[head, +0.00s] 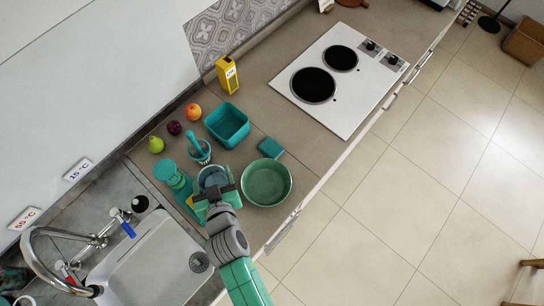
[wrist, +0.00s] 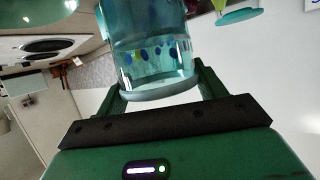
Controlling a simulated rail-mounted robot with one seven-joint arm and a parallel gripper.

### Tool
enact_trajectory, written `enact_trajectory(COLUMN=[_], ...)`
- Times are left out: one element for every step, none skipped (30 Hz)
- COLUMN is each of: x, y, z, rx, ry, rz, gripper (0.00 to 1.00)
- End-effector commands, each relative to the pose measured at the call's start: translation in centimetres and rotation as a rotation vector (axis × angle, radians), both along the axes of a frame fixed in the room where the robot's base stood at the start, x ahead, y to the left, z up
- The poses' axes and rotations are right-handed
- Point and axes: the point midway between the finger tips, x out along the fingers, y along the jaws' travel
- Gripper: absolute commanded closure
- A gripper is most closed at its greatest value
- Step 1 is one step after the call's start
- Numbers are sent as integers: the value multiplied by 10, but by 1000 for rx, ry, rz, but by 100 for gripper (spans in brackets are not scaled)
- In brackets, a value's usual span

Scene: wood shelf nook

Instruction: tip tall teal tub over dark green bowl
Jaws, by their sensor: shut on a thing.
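The teal tub (head: 212,176) is between the fingers of my gripper (head: 215,191) in the head view, with its round top showing. In the wrist view it is a see-through teal tub (wrist: 155,62) with blue and green dots, held between the two green fingers (wrist: 158,88). My gripper is shut on it. I cannot tell its height above the counter. The dark green bowl (head: 266,183) stands on the counter just right of the tub, and its inside looks empty. The tub is beside the bowl, not over it.
The sink (head: 155,260) is left, the hob (head: 345,75) right.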

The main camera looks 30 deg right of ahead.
Motion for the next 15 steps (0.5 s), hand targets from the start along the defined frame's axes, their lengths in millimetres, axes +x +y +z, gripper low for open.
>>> enact_trajectory(x=[2,3,4,4,5,5,5,5,5,5,5,5,5,5,5], y=[-2,-2,-2,-2,-3,-3,-3,-2,-2,-2,-2,-2,-2,-2,-3], z=[-5,-6,-7,-8,-8,-9,-8,-8,-8,-8,-8,-8,-8,-8,-7], rx=[-4,-4,-6,-8,-8,-8,-8,-8,-8,-8,-8,-8,-8,-7,-4], ry=[-2,-3,-5,-5,-6,-6,-6,-6,-6,-6,-6,-6,-6,-7,-7], rz=[-5,-8,-11,-13,-14,-15,-16,-16,-16,-16,-16,-15,-15,-15,-14], gripper=[88,88,88,88,88,88,88,88,88,88,88,88,88,88,88])
